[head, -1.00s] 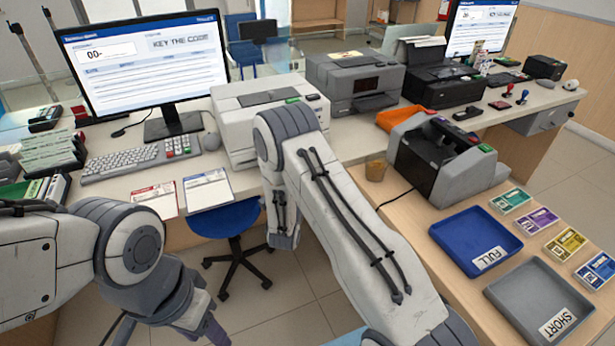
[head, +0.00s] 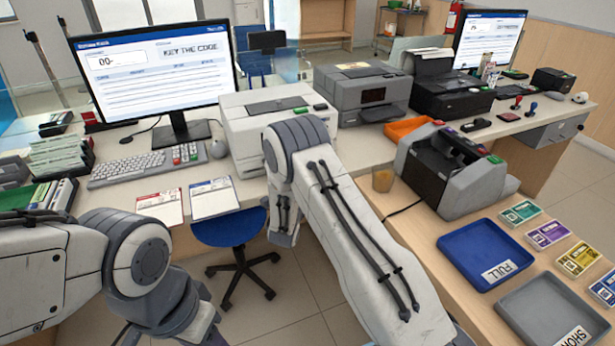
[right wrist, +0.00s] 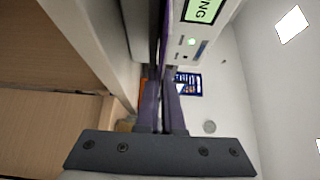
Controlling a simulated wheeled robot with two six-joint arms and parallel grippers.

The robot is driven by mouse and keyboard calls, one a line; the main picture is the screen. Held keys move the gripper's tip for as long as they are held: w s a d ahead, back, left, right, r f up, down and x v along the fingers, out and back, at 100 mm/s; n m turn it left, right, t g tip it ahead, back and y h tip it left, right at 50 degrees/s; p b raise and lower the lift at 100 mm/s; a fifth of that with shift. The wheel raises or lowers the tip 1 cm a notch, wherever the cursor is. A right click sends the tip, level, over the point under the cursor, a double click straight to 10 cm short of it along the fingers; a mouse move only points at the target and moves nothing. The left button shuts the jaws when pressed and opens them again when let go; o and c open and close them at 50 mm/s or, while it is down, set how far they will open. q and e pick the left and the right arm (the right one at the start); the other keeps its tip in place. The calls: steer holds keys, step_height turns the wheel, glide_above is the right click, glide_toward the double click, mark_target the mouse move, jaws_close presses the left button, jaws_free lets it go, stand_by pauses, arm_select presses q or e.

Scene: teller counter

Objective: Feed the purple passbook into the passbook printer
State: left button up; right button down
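The white printer (head: 277,128) stands on the counter right of the monitor, with a green spot on its top. My right forearm reaches up in front of it and hides part of its front; the right gripper is hidden in the head view. In the right wrist view, the right gripper's fingers (right wrist: 163,110) are close together on a thin purple edge, the purple passbook (right wrist: 165,38) seen edge-on. It lies close beside a white housing (right wrist: 196,22) with a green display and a lit green lamp. I cannot tell whether it is in a slot. My left gripper's fingers are below the head view.
A keyboard (head: 127,169) and two paper forms (head: 213,198) lie left of the white printer. A grey printer (head: 361,92) stands to its right. A note counter (head: 453,172), blue tray (head: 462,247) and grey tray (head: 527,300) are on the right counter. A blue stool (head: 229,229) stands below.

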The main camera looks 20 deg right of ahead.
steer(key=c, duration=1)
jaws_free()
steer(key=shift+s, duration=0.1)
steer(key=shift+s+d+p, duration=0.15)
steer(key=shift+s+p, duration=0.75)
steer(key=shift+s, duration=2.5)
